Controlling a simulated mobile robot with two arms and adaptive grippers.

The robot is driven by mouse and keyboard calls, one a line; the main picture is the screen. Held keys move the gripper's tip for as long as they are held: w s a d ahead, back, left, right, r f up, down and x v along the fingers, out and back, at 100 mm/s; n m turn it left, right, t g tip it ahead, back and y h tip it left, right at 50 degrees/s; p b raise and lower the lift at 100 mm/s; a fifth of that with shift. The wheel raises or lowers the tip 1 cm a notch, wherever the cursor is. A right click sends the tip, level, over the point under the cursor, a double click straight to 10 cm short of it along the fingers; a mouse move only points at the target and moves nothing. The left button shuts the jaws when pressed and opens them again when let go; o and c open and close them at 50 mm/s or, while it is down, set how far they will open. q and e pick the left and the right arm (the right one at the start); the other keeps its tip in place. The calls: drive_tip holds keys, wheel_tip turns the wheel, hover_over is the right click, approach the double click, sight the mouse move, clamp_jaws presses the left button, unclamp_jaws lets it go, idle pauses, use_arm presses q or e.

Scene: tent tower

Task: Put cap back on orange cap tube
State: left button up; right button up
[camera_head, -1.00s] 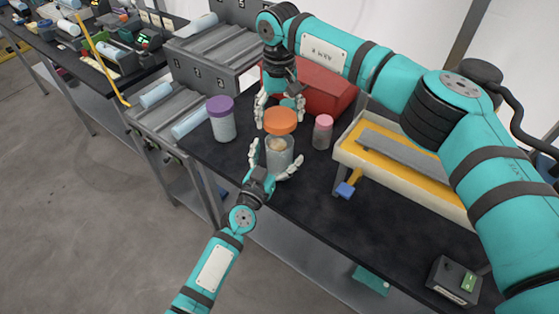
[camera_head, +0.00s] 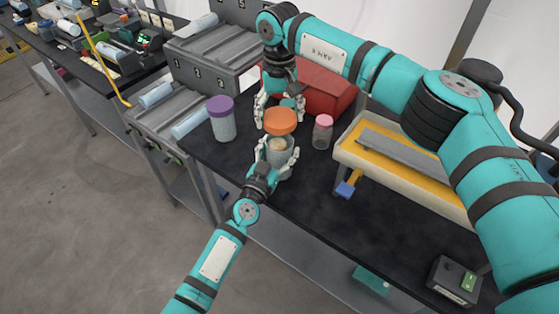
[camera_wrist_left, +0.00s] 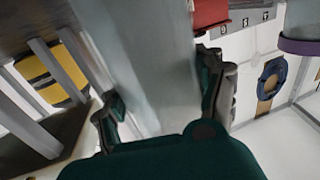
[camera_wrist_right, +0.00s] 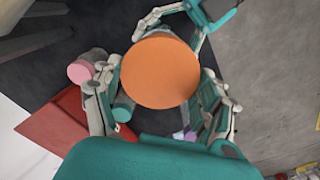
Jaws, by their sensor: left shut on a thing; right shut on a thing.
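The clear tube (camera_head: 285,158) stands upright near the table's front-left edge, with something tan inside. My left gripper (camera_head: 277,152) is shut on its body from the front, a finger on each side. The tube fills the middle of the left wrist view (camera_wrist_left: 155,70). The orange cap (camera_head: 280,121) is right above the tube's mouth, held by my right gripper (camera_head: 280,113), which is shut on it from behind. In the right wrist view the cap (camera_wrist_right: 160,72) shows round between the fingers. The cap hides the tube's rim, so I cannot tell whether they touch.
A purple-capped tube (camera_head: 222,122) stands to the left and a pink-capped bottle (camera_head: 322,133) close by on the right. A red bin (camera_head: 325,88) is behind. A white-and-yellow tray (camera_head: 375,165) lies to the right.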

use_arm(q)
drive_tip(key=c, duration=0.5)
use_arm(e)
hover_over(280, 146)
drive_tip(key=shift+w+f, duration=0.1)
drive_tip(key=shift+f, duration=2.35)
drive_tip(key=shift+f, duration=0.9)
drive_tip(key=shift+a+f, duration=0.1)
drive_tip(key=shift+f, duration=0.4)
drive_tip(key=shift+f, duration=0.1)
drive_tip(key=shift+f, duration=0.2)
drive_tip(key=shift+c, duration=1)
use_arm(q)
drive_tip(key=shift+r, duration=0.1)
use_arm(e)
drive_tip(key=shift+f, duration=0.1)
